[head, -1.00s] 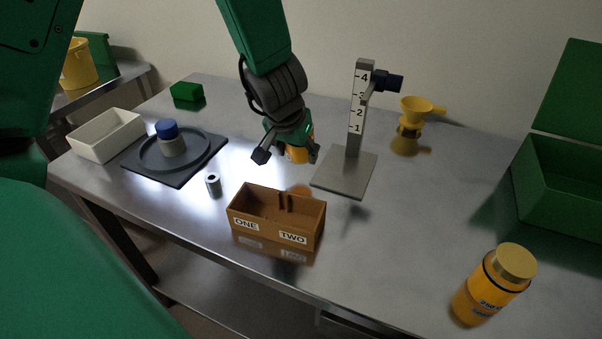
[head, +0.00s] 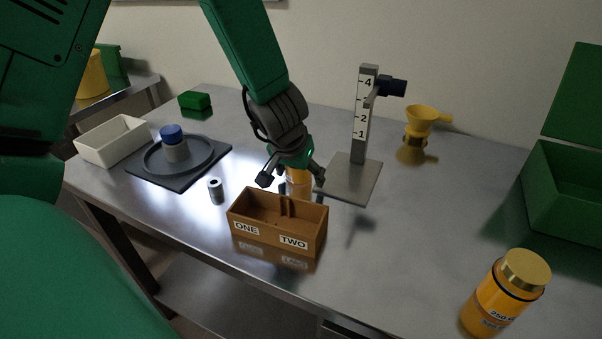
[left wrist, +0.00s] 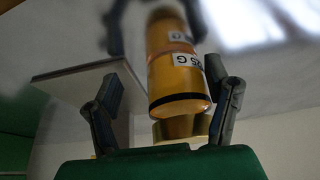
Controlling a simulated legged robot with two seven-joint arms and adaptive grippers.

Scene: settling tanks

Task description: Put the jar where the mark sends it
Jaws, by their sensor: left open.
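An orange jar (head: 298,181) is just behind the brown box, partly hidden by my left gripper (head: 293,184) and the box. In the left wrist view the jar (left wrist: 178,75) has a gold lid, a dark band and a white label ending in G, only partly readable. My left gripper (left wrist: 165,105) is open, its fingers on either side of the jar with gaps. The jar appears to stand on the table. The brown box (head: 262,231) has compartments labelled ONE and TWO. A post (head: 361,130) numbered 1 to 4 carries a dark blue clamp. My right gripper is out of view.
A second orange jar (head: 498,300) with a gold lid stands at front right. A yellow funnel (head: 422,116) and green case (head: 565,205) are right.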

